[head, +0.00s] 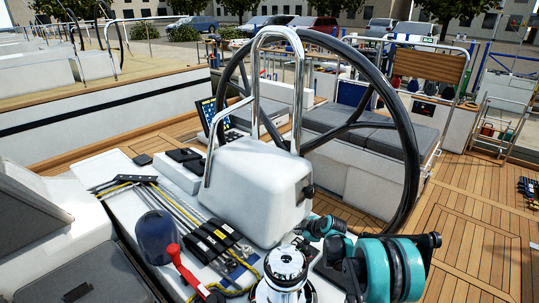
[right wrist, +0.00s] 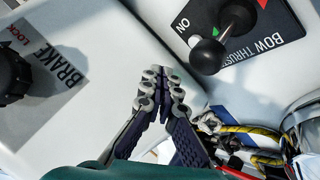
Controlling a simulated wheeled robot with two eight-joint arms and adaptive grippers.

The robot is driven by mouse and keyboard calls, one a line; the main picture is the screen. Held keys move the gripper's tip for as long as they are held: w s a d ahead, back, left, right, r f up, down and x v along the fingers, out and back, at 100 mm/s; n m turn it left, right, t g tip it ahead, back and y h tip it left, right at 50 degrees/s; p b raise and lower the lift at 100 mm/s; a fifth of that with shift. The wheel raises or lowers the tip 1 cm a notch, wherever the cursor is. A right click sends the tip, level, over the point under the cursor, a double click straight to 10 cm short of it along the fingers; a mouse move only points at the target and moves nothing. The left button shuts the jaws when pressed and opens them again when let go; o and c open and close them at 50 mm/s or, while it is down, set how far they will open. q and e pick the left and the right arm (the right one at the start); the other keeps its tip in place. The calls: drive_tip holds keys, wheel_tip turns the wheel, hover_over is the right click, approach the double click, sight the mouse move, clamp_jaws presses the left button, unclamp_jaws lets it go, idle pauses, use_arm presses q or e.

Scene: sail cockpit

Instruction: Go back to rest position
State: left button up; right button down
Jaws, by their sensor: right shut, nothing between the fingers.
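My right gripper (head: 316,228) is low in the middle of the head view, beside the white steering pedestal (head: 258,185) and behind the chrome winch (head: 284,268). In the right wrist view the right gripper (right wrist: 161,78) has its fingers together, with nothing held between them. It points at the white pedestal surface, between a bow thruster panel (right wrist: 250,28) with a black lever knob (right wrist: 207,57) and a brake lock label (right wrist: 58,65) with a dark knob. I cannot tell whether the fingertips touch the surface. My left gripper is not in view.
A large black steering wheel (head: 411,150) stands behind and right of the pedestal. Ropes and clutches (head: 213,238), a red handle (head: 174,250) and a dark blue rounded object (head: 157,237) lie to the left. Open teak deck (head: 470,235) is at right.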

drive_tip(key=s+r+m+h, duration=0.2)
drive_tip(key=s+r+m, duration=0.5)
drive_tip(key=s+r, duration=1.05)
drive_tip(key=s+d+f+m+g+h, duration=0.1)
drive_tip(key=s+m, duration=0.6)
drive_tip(key=s, duration=1.8)
drive_tip(key=shift+f+h, duration=0.5)
drive_tip(key=shift+d, duration=0.1)
